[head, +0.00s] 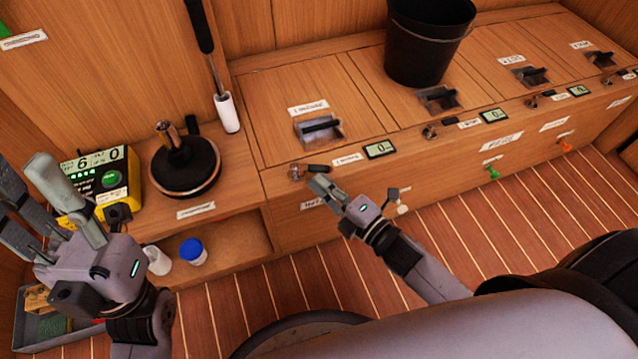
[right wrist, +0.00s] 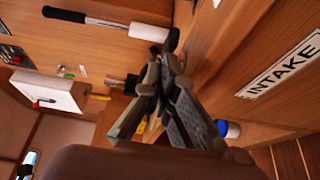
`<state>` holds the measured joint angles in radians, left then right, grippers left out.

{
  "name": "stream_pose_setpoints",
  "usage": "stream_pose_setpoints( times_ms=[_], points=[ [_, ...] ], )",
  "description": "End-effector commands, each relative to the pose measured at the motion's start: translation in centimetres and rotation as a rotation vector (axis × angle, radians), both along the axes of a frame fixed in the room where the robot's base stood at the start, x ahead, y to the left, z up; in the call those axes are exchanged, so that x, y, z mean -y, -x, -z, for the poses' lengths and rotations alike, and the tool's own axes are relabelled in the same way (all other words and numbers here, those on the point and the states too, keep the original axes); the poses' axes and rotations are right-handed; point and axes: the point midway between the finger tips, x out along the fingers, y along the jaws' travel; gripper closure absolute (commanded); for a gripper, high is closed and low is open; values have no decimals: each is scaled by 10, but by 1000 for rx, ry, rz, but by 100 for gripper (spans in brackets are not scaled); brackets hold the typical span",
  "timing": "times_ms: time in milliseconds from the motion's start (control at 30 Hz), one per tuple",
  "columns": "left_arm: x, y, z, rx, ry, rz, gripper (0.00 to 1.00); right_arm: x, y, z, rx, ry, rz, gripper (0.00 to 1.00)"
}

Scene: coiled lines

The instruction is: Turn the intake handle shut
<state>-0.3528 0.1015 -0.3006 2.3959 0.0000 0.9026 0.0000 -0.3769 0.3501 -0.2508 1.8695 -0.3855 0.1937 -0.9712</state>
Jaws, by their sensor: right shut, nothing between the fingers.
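A small lever valve with a metal body and black handle (head: 318,169) sits at the front edge of the bench top. Its handle points right, roughly along the edge. An INTAKE label (right wrist: 283,75) is on the wood beside my right gripper in the right wrist view. My right gripper (head: 316,183) is shut and empty, its fingertips just in front of and below the black handle; I cannot tell whether they touch it. Its fingers (right wrist: 166,62) also show in the wrist view, where the handle is not clear. My left gripper (head: 22,185) is open and empty at the left.
Similar valves (head: 430,131) and small displays (head: 380,149) line the bench edge. A black bucket (head: 425,45) stands on the bench. A yellow device (head: 105,180), a black round-based object (head: 185,168) and a blue-lidded jar (head: 193,250) are left. The striped floor (head: 500,220) has free room.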

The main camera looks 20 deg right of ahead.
Motion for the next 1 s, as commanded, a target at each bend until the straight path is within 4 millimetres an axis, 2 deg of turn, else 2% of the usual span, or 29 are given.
stream_pose_setpoints(
  times_ms=[467,1000],
  points=[
    [-1,1,-16,2,0,-1,60,19,-16,-1,2,8,-264,100],
    [-1,1,-21,8,1,-1,60,24,-24,0,0,1,-266,100]
  ],
)
